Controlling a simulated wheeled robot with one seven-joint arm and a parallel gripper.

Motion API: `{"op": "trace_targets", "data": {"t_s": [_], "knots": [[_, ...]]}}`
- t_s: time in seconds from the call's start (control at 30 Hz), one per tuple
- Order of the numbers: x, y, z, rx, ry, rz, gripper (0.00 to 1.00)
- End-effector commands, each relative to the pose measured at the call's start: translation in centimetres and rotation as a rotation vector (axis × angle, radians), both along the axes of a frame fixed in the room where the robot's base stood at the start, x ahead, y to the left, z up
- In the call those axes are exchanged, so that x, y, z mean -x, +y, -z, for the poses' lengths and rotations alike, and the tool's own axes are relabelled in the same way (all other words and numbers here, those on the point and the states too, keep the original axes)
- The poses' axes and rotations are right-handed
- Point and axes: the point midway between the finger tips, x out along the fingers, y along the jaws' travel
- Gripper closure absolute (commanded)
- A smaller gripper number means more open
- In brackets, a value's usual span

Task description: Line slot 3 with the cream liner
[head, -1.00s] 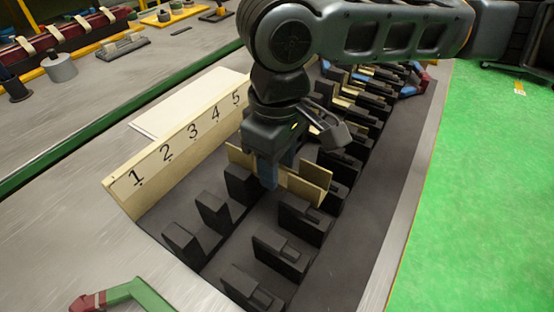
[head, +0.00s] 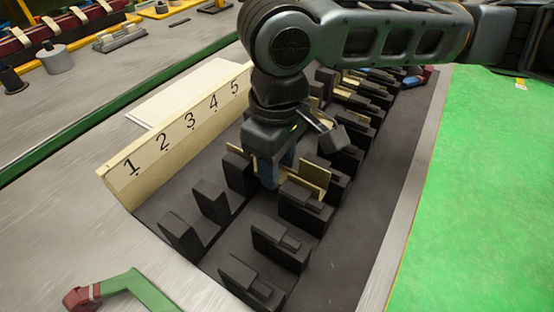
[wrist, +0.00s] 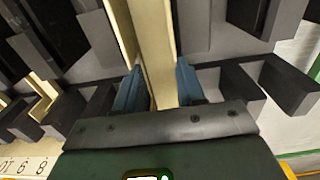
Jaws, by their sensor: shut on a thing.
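The cream liner (head: 314,177) is a thin-walled channel, low between the black teeth of the stator, roughly in line with the label 3 (head: 191,121). In the wrist view its two pale walls (wrist: 157,50) run away between dark teeth. My gripper (head: 269,176) points down with its blue fingers on either side of the liner; in the wrist view the fingers (wrist: 160,88) are shut on it. The arm and gripper hide the liner's middle in the head view. I cannot tell whether its base touches the slot floor.
Black teeth (head: 283,245) stand in two rows close around my gripper. A cream number board (head: 150,172) edges the left side. More cream liners and blue pieces show behind my arm. A green and red tool (head: 125,290) lies at the front left.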

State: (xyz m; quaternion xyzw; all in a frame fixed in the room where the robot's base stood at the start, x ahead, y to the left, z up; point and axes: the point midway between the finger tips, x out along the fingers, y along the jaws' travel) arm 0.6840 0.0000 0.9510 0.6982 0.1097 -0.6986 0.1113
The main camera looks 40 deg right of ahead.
Motion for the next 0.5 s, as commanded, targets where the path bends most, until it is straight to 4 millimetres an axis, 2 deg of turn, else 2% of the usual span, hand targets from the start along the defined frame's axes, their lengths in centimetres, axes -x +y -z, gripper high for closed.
{"op": "trace_targets", "data": {"t_s": [0.5], "knots": [[0.0,0.0,1.5,0.0,0.001,0.0,0.78]]}}
